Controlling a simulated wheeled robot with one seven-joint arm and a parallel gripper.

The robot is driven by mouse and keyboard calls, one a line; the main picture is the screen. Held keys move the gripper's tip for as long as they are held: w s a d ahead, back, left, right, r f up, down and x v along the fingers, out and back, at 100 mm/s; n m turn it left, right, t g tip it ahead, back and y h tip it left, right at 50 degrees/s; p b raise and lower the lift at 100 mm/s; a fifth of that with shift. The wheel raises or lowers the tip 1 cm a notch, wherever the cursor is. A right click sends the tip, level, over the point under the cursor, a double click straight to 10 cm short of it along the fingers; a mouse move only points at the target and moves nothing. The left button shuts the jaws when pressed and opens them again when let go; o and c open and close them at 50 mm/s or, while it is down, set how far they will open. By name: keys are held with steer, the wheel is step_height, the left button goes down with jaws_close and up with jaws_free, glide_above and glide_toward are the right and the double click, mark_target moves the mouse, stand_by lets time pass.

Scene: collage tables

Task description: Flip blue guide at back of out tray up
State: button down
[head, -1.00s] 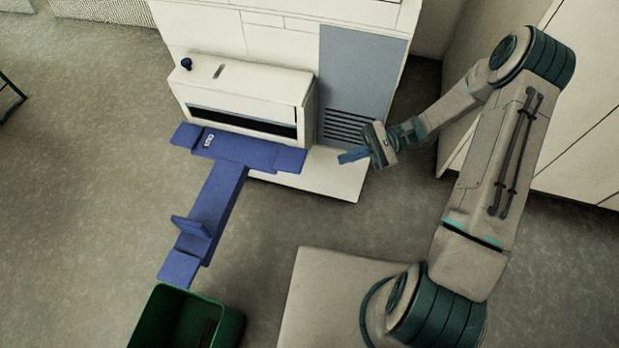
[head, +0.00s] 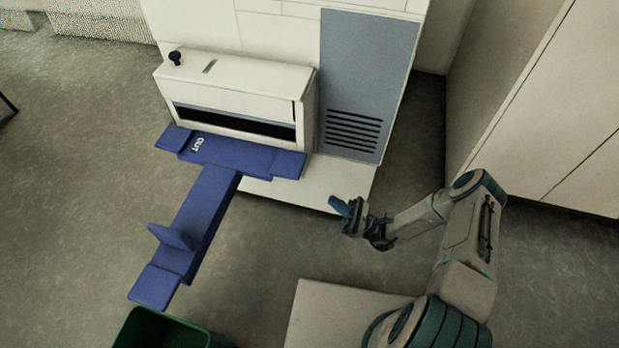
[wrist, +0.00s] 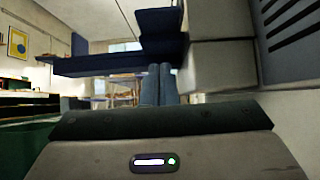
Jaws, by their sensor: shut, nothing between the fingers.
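The blue out tray (head: 212,196) is T-shaped, with its wide end marked OUT against the machine's slot. A blue upright plate (head: 170,237) stands across its long arm. Blue flaps lie flat at the left end (head: 172,138), the right end (head: 290,164) and the front end (head: 155,287). I cannot tell which piece the task calls the back guide. My gripper (head: 338,206) is to the right of the tray, apart from it. In the wrist view its two fingers (wrist: 157,85) are together and empty, with the dark blue tray (wrist: 110,63) ahead and above them.
The white machine (head: 235,105) with a dark slot stands behind the tray, its pale base (head: 310,185) jutting out near my gripper. A green bin (head: 160,330) is below the tray's front end. White cabinets (head: 545,110) stand at right. Floor between tray and arm is clear.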

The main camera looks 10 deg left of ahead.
glide_toward(288, 164)
steer(key=a+f, duration=0.1)
steer(key=f, duration=0.1)
steer(key=shift+w+a+r+b, duration=0.1)
steer(key=shift+a+r+b, duration=0.1)
steer(key=shift+r, duration=0.55)
steer(key=shift+w+a+r+b, duration=0.1)
steer(key=shift+a+r, duration=0.1)
steer(key=shift+r, duration=0.6)
steer(key=shift+w+a+r+b, duration=0.1)
steer(key=shift+a+r+b, duration=0.1)
steer(key=shift+r, duration=0.55)
